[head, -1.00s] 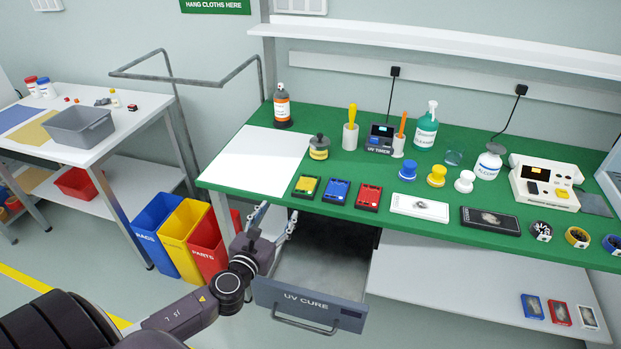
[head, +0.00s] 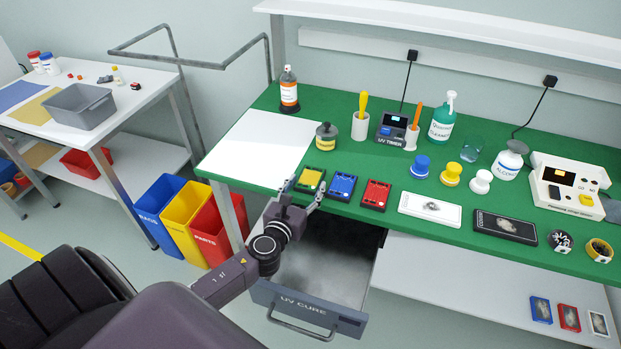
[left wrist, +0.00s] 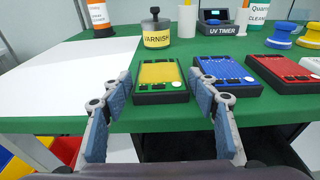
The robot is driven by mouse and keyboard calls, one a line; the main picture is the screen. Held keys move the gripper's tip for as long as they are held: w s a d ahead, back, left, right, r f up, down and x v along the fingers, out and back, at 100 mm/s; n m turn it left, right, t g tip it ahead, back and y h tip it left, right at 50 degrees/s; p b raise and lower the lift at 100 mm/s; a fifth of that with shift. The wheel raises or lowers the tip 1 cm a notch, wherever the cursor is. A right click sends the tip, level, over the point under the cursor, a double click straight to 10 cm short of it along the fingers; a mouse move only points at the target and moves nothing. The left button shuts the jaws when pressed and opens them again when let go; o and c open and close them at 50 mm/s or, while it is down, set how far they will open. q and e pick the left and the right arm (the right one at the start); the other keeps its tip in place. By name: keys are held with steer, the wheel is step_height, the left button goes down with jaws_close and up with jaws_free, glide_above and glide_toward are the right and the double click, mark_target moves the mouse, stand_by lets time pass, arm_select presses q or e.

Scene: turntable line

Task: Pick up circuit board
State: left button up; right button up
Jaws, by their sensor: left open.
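Three circuit boards in black trays lie in a row near the front edge of the green bench: a yellow board (head: 309,181), a blue board (head: 343,186) and a red board (head: 376,194). My left gripper (head: 304,189) is open and empty at the bench's front edge, at the yellow board. In the left wrist view, the yellow board (left wrist: 160,74) shows ahead between the spread fingers (left wrist: 160,84), and the blue board (left wrist: 226,70) lies right of the right finger. Contact with the yellow board cannot be told. My right gripper is not in view.
A varnish jar (head: 326,137) stands behind the yellow board, and a white sheet (head: 255,150) lies to its left. The open UV cure drawer (head: 305,308) sticks out below the bench. A white card (head: 430,208) lies right of the red board. Colored bins (head: 190,215) stand left.

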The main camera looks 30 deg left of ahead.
mark_target(310, 180)
arm_select(q)
steer(key=shift+x, duration=1.1)
steer(key=shift+w, duration=0.2)
steer(key=shift+a, duration=0.1)
steer(key=c, duration=0.8)
steer(key=shift+c, duration=0.5)
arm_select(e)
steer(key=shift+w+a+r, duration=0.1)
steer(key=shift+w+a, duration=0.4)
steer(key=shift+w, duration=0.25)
